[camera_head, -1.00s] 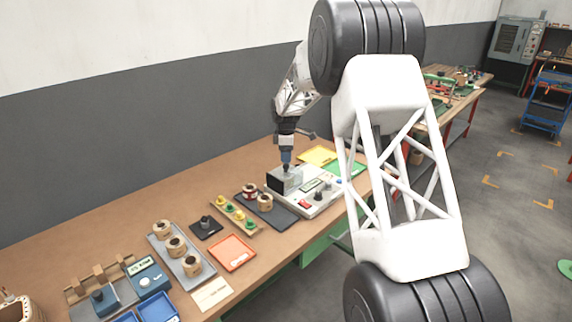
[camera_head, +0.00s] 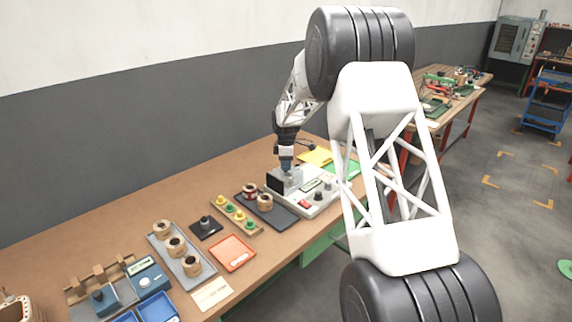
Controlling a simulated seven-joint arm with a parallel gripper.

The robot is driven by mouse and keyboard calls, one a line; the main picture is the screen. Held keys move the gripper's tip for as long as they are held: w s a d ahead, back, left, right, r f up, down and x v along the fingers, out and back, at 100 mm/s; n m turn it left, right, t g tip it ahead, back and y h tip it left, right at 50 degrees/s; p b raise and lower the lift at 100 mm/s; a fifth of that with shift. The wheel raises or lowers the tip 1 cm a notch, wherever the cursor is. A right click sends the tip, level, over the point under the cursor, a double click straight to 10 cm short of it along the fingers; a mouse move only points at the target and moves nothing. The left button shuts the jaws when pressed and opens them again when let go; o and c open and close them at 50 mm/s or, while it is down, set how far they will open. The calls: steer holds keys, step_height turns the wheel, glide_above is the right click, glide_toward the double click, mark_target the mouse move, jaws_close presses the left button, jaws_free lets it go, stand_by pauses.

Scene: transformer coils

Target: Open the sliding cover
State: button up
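The sliding cover (camera_head: 292,181) seems to be the small clear, greyish box part on the left end of the light-grey test unit (camera_head: 312,201), beside a dark panel (camera_head: 275,184). The unit stands on the bench near the wall side and has a small display, a red switch and dark knobs. My gripper (camera_head: 286,170) points down right at the cover, its tips low against or just above it. At this size I cannot tell whether the fingers touch the cover or how far apart they are. The gripper partly hides the cover.
A dark mat with coils (camera_head: 265,203) lies left of the unit. Yellow (camera_head: 315,156) and green (camera_head: 347,168) trays lie behind and right. An orange tray (camera_head: 233,253) and coil rack (camera_head: 190,263) are nearer. My arm hides the bench's right part.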

jaws_close()
steer(key=w+d, duration=0.9)
steer(key=o, duration=0.7)
jaws_free()
steer(key=shift+r, duration=0.1)
step_height(320, 180, up, 8)
steer(key=shift+f, duration=0.15)
